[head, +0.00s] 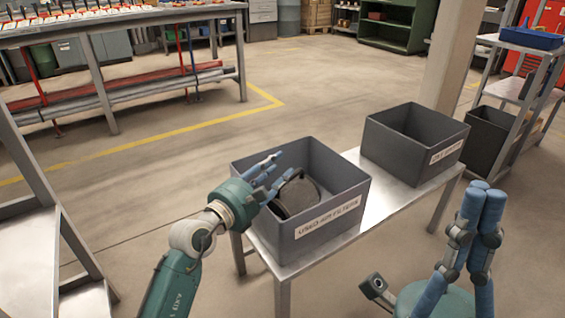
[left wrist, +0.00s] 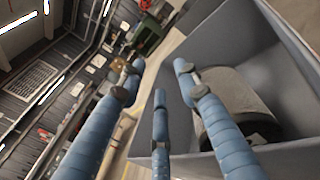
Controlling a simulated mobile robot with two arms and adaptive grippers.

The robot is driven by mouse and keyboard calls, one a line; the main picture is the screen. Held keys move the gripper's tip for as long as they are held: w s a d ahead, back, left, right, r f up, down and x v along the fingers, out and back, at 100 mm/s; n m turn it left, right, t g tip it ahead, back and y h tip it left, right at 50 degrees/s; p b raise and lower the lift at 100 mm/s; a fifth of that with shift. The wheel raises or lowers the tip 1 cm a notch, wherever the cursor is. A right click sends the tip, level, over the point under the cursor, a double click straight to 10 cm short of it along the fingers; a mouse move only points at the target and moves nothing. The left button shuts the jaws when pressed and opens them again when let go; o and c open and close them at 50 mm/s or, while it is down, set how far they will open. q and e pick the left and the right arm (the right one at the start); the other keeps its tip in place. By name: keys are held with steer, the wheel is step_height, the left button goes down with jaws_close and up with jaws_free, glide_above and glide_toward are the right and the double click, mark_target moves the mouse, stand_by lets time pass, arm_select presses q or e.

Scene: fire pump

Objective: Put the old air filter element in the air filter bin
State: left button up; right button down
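The old air filter element (head: 297,195), a dark, rounded cylinder, lies in the grey air filter bin (head: 322,222), whose label reads roughly "USED AIR FILTERS". My left gripper (head: 268,172) is over the bin's left side, beside the filter, with its blue fingers spread and nothing between them. In the left wrist view the filter (left wrist: 238,98) rests inside the bin (left wrist: 285,50), partly hidden behind the right-hand finger of my left gripper (left wrist: 155,85).
A second grey bin (head: 405,158) stands farther right on the same metal table (head: 385,196). A dark bin (head: 486,138) stands on the floor behind it. A shelf rack (head: 515,90) is at the right, a long workbench (head: 120,20) at the back left. The middle floor is clear.

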arm_select(q)
steer(key=p+v, duration=0.1)
steer(key=v, duration=0.8)
steer(key=shift+s+p, duration=0.2)
steer(key=shift+p, duration=0.15)
